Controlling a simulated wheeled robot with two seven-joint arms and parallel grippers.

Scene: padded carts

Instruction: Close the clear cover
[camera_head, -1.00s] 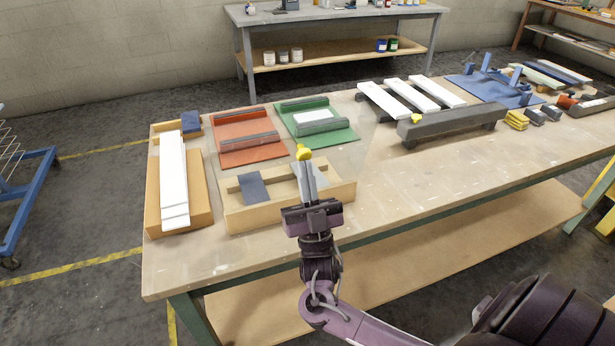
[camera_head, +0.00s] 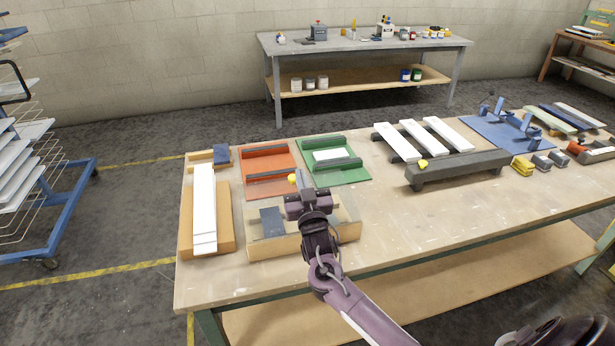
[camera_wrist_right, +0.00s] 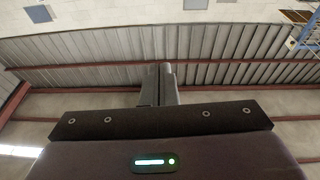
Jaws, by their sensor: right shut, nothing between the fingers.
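The wooden box (camera_head: 278,247) stands at the table's front left, with a dark blue piece (camera_head: 271,222) inside. Its clear cover (camera_head: 342,206) is see-through and shows only as faint edges and haze over the box; its exact tilt is hard to tell. A yellow knob (camera_head: 292,179) shows just left of my right fingers. My right gripper (camera_head: 301,178) is shut and empty, pointing away over the box, and hides part of it. Whether it touches the cover cannot be told. The right wrist view shows the shut fingers (camera_wrist_right: 160,82) against the ceiling. My left gripper is not in view.
White boards (camera_head: 205,200) lie on a brown block to the left. Red (camera_head: 268,160) and green (camera_head: 338,173) fixtures stand behind the box. A dark grey bar (camera_head: 457,170) with a yellow knob is to the right. The table front right of the box is clear.

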